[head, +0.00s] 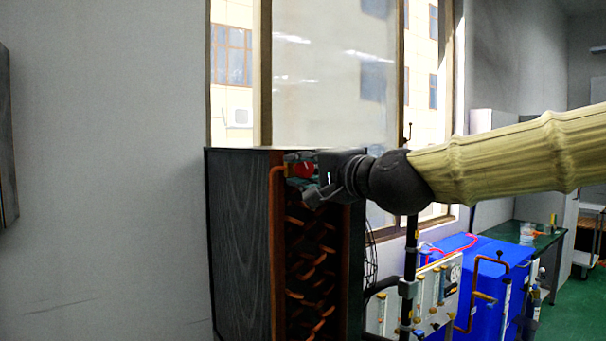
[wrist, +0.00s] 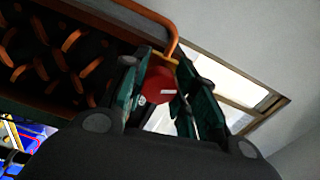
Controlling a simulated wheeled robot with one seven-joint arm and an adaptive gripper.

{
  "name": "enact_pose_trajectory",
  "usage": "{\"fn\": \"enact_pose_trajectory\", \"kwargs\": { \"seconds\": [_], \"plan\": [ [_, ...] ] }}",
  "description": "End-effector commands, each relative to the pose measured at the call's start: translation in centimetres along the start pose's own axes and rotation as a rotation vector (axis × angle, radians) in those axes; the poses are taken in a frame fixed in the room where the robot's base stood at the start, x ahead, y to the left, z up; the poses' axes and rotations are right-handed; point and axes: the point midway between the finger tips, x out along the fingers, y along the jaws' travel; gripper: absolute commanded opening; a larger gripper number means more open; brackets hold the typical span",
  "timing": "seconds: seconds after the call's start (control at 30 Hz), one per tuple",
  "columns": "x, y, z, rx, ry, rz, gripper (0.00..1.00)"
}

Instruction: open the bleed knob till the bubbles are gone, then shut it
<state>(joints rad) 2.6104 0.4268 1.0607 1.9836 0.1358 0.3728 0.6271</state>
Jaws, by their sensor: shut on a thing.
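The bleed knob (head: 304,170) is a round red knob near the top of a dark cabinet, beside a copper pipe. It also shows in the wrist view (wrist: 158,86), with a small pale mark on its face. My gripper (head: 307,178) reaches in from the right at the cabinet's top. In the wrist view its green-grey fingers (wrist: 157,90) stand on either side of the knob, shut on it. The fingers hide the knob's sides. No bubbles can be made out in either view.
The dark cabinet (head: 240,240) holds copper coils (head: 310,270) in its open side. Right of it are a gauge panel (head: 435,295), a blue box (head: 495,285) and a black post (head: 410,255). A window is behind.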

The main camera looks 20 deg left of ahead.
Motion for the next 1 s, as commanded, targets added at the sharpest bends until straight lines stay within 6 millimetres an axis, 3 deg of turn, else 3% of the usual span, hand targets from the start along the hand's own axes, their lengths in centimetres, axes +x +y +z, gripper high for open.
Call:
{"fn": "enact_pose_trajectory", "kwargs": {
  "seconds": [0.67,0.7,0.77,0.8,1.0],
  "plan": [
    [-0.01,-0.03,-0.16,-0.058,0.003,-0.001,0.05],
    [-0.01,-0.03,-0.15,-0.057,0.002,-0.001,0.36],
    [-0.01,-0.02,-0.14,-0.057,0.002,-0.001,0.47],
    [0.00,-0.02,-0.12,-0.057,0.002,-0.001,0.51],
    [0.01,0.00,-0.05,-0.057,0.001,-0.001,0.51]
  ]
}}
